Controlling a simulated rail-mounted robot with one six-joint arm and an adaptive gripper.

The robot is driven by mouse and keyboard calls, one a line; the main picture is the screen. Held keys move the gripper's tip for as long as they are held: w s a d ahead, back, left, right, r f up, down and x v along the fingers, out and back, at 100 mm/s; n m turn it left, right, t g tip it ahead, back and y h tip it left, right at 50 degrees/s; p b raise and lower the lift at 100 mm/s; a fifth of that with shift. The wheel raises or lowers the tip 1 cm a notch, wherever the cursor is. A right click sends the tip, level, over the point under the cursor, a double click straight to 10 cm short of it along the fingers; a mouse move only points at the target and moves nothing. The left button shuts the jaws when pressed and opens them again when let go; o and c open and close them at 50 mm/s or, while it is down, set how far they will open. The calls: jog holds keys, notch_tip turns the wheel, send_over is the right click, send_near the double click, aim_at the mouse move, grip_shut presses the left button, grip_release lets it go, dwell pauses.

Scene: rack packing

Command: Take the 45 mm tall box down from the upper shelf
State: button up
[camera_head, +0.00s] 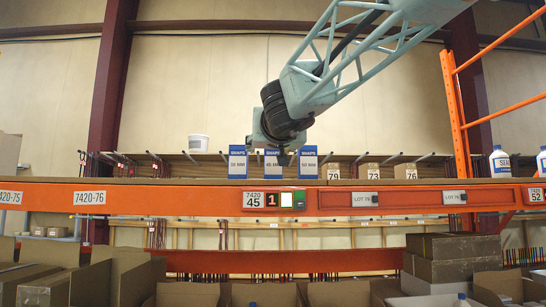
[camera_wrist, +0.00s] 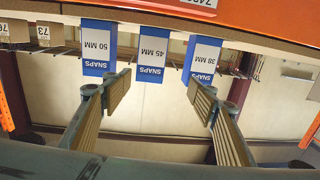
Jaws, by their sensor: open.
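Three blue-and-white SNAPS boxes stand side by side on the upper shelf (camera_head: 160,182). The middle one is the 45 mm box (camera_head: 272,170), partly covered by my gripper (camera_head: 284,158) in the head view. In the wrist view, which is upside down, the 45 mm box (camera_wrist: 152,55) sits between the 50 mm box (camera_wrist: 98,48) and the 38 mm box (camera_wrist: 202,58). My gripper (camera_wrist: 160,95) is open and empty, its fingers spread to either side of the 45 mm box's line. Whether they are level with its sides in depth is unclear.
The 38 mm box (camera_head: 237,162) and 50 mm box (camera_head: 308,162) flank the middle box with narrow gaps. Small brown cartons (camera_head: 368,171) stand to the right. An orange beam (camera_head: 400,198) runs along the shelf front.

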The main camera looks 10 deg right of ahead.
aim_at(273, 151)
jog(key=shift+w+d+r+m+h+p, duration=0.2)
jog(key=shift+w+d+r+h, duration=0.2)
jog(key=shift+r, duration=0.15)
jog(key=shift+w+d+r+m+h+p, duration=0.1)
jog(key=shift+w+d+r+m+h, duration=0.15)
jog(key=shift+w+d+r, duration=0.2)
jog(key=shift+w+a, duration=0.1)
jog(key=w+d, duration=0.1)
jog(key=w, duration=0.7)
jog(key=shift+d, duration=0.2)
jog(key=shift+w, duration=0.25)
jog(key=shift+w+d+r, duration=0.1)
jog(key=shift+w+d, duration=0.1)
jog(key=shift+w, duration=0.6)
jog(key=shift+w+d+f, duration=0.1)
jog(key=shift+w+d, duration=0.1)
jog(key=shift+w, duration=0.6)
jog(key=shift+w+d+r, duration=0.1)
jog(key=shift+w+d, duration=0.1)
jog(key=shift+w, duration=0.6)
jog(key=c, duration=1.1)
